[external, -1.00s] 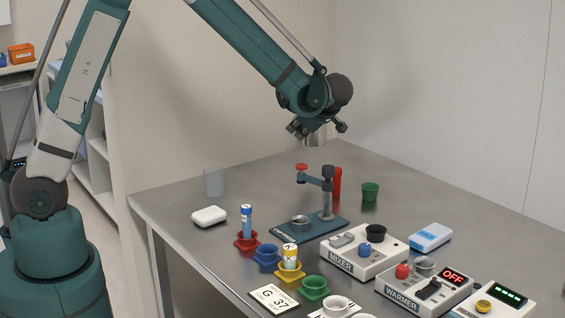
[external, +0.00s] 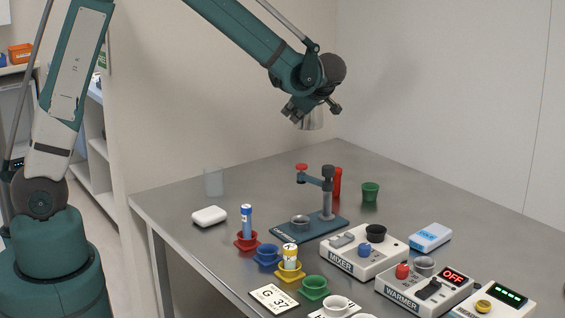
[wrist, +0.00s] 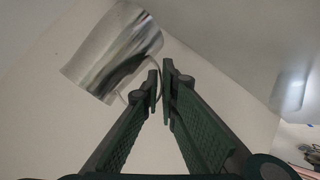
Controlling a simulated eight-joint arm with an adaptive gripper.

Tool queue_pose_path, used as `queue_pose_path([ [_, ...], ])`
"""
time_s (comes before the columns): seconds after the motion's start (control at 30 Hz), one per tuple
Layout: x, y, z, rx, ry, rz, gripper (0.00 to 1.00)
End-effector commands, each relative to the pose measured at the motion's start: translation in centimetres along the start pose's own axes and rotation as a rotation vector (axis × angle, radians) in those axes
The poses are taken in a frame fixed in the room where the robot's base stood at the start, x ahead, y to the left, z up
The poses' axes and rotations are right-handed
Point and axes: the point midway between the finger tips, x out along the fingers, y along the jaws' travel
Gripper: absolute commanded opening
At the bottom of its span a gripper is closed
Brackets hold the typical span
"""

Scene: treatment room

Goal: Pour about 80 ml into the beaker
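My gripper (external: 305,112) is high above the back of the table. In the wrist view its two fingers (wrist: 161,88) are closed on the thin handle of a shiny metal jug (wrist: 115,52), which hangs in the air and looks tilted in that picture. In the external view the jug (external: 313,121) is partly hidden behind my gripper. Its contents are not visible. A clear, colourless beaker (external: 213,183) stands upright at the table's far left edge, well to the left of and below my gripper. I cannot see any liquid level in it.
The steel table (external: 175,215) holds a press-like stand (external: 326,195), a green cup (external: 370,192), a white case (external: 209,216), coloured holders with tubes (external: 247,222), a mixer (external: 350,258) and a warmer (external: 425,290). The surface between the beaker and the stand is clear.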

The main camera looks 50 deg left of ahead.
Motion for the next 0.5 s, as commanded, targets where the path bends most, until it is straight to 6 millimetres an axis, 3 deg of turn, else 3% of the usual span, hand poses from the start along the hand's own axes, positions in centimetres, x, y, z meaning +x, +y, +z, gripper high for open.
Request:
queue_pose_path([
  [0.5,2.9,-2.8,-6.0,0.054,-0.05,0.055,0.0],
])
